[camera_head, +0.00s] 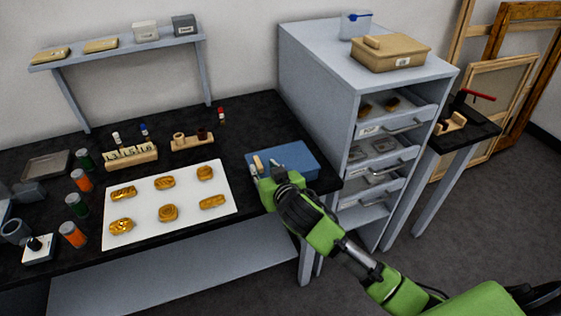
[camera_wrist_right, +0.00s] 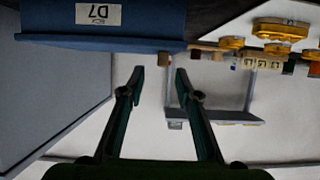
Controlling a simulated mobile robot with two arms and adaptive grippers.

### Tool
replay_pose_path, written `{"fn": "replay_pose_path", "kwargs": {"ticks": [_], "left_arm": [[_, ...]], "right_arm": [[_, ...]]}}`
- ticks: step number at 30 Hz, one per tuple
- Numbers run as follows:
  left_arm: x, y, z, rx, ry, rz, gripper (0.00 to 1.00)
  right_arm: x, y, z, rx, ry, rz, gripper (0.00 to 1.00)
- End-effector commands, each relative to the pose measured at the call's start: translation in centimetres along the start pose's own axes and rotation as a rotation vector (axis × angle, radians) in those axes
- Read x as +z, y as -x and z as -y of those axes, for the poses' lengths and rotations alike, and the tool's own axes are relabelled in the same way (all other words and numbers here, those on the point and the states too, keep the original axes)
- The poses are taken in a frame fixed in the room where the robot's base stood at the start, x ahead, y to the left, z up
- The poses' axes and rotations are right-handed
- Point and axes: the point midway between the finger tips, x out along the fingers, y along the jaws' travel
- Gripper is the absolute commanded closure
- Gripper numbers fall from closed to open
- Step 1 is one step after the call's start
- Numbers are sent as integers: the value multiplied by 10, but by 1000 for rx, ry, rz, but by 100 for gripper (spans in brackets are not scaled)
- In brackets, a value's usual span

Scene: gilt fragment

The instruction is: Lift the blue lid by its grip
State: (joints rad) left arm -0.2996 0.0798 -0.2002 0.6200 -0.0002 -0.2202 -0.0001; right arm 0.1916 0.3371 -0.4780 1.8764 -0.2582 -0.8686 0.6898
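The blue lid (camera_head: 292,155) lies on a box at the right end of the black table; my right gripper covers its front left part. A small tan piece (camera_head: 257,164) shows at its left end; I cannot tell whether it is the grip. In the right wrist view, which is upside down, the blue box (camera_wrist_right: 140,22) with a D7 label fills the top. My right gripper (camera_head: 265,180) is at the box's near left side. Its fingers (camera_wrist_right: 160,73) are apart with nothing between them. My left gripper is out of view.
A white mat (camera_head: 150,232) with several gilt pieces lies left of the box. A grey drawer cabinet (camera_head: 312,75) stands close on the right, with a tan box (camera_head: 392,54) on top. Racks (camera_head: 192,142) and small bottles stand behind and left of the mat.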

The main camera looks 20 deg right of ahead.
Motion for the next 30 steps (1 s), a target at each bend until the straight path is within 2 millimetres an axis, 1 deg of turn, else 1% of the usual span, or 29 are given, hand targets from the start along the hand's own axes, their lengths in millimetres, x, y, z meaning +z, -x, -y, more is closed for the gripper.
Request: {"fn": "replay_pose_path", "kwargs": {"ticks": [6,10,14,20,21,23,24,25,30], "left_arm": [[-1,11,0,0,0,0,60],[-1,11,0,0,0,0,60],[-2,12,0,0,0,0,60],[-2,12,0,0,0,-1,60],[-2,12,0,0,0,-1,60],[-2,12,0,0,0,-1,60],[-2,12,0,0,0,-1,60],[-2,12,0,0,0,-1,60],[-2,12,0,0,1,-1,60]], "right_arm": [[1,-26,3,1,2,1,69],[2,-39,4,0,1,1,69],[2,-45,4,0,1,1,69],[3,-46,4,-1,1,1,69],[3,-46,4,-1,1,1,72],[3,-46,4,-1,1,1,88],[3,-46,4,-1,1,1,98],[3,-46,4,-1,1,1,100],[3,-46,4,-1,1,0,100]]}}
